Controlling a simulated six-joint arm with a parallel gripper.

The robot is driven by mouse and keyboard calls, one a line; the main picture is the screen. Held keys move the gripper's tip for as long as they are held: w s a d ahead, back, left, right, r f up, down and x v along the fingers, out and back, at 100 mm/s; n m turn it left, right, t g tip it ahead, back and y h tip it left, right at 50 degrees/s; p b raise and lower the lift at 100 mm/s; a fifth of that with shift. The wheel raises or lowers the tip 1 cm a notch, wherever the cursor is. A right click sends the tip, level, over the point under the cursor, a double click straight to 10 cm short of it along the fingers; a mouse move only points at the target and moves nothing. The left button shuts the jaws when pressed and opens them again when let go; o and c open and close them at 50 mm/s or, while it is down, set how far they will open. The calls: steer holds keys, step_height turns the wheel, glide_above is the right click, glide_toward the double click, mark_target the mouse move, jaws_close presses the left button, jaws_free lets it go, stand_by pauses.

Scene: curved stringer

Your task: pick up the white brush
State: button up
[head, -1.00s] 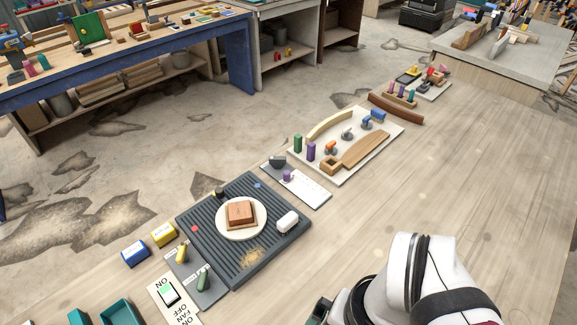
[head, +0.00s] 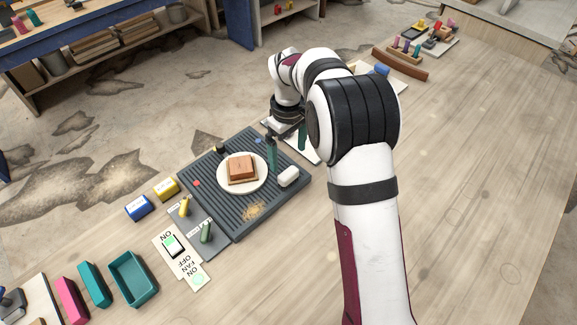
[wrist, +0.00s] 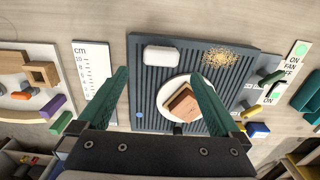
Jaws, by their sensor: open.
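The white brush (head: 289,176) is a small rounded white block lying on the right side of the dark ribbed mat (head: 218,221). In the wrist view the brush (wrist: 164,55) lies near the mat's upper left corner, beyond my fingertips and between their lines. My gripper (head: 287,157) is open and empty, pointing down above the mat's right edge. In the wrist view my gripper (wrist: 161,73) shows two green fingers spread wide, apart from the brush.
A round white plate (head: 222,184) with a wooden block (head: 243,168) sits mid-mat beside the brush. A patch of tan shavings (head: 253,211) lies near the mat's front. A cm ruler card (wrist: 92,75) lies beside the mat. The table's right side is clear.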

mark_target(288, 172)
step_height(288, 172, down, 9)
steer(key=shift+s, duration=0.15)
steer(key=c, duration=1.3)
steer(key=r, duration=0.4)
steer(key=shift+d+r, duration=0.3)
steer(key=s+d+r, duration=0.1)
steer(key=d+r, duration=0.1)
steer(key=d, duration=0.1)
steer(key=s+d+r, duration=0.1)
steer(key=d+r, duration=0.1)
steer(key=d, duration=0.2)
steer(key=s+d+r, duration=0.1)
steer(key=d+r, duration=0.1)
steer(key=d, duration=0.1)
steer(key=shift+s+d+r, duration=0.25)
steer(key=shift+s+d, duration=0.05)
